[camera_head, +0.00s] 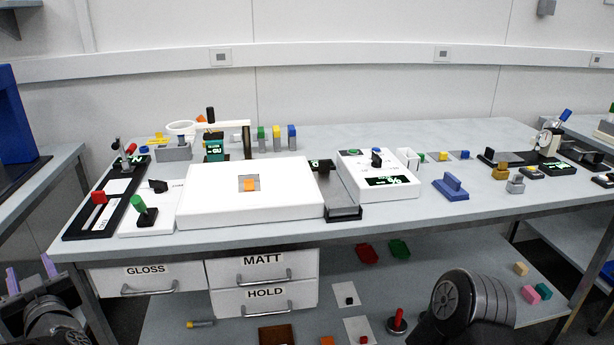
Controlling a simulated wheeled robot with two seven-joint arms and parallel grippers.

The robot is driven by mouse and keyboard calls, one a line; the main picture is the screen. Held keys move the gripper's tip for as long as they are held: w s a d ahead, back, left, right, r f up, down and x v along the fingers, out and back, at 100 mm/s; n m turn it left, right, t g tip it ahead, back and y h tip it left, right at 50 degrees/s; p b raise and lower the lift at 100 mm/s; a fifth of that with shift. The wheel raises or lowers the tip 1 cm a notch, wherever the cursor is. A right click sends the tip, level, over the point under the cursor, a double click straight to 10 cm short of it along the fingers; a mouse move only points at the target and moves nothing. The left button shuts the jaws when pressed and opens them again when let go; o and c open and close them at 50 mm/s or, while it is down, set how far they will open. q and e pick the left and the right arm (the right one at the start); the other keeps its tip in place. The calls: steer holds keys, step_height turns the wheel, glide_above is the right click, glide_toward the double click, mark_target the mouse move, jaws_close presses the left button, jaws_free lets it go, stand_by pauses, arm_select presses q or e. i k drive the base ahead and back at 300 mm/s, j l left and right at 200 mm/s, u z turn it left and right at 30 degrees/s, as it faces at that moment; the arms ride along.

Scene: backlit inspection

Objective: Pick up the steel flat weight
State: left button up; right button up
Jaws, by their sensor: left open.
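A small grey metal piece with a raised grip, which looks like the steel flat weight (515,185), stands on the right part of the bench top. A similar brass-coloured piece (500,171) stands just behind and left of it. My left gripper (29,267) is at the lower left corner, its two purple fingers apart with nothing between them. It is left of the bench and far from the grey piece. My right arm shows at the lower right, but its gripper cannot be made out.
A blue block with a grip (451,188) stands left of the grey piece. A white light panel (250,210) and a white meter box (378,178) fill the middle. Labelled drawers (262,268) hang below. Bare bench lies around the grey piece.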

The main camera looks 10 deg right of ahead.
mark_target(516, 186)
steer(key=z, duration=1.45)
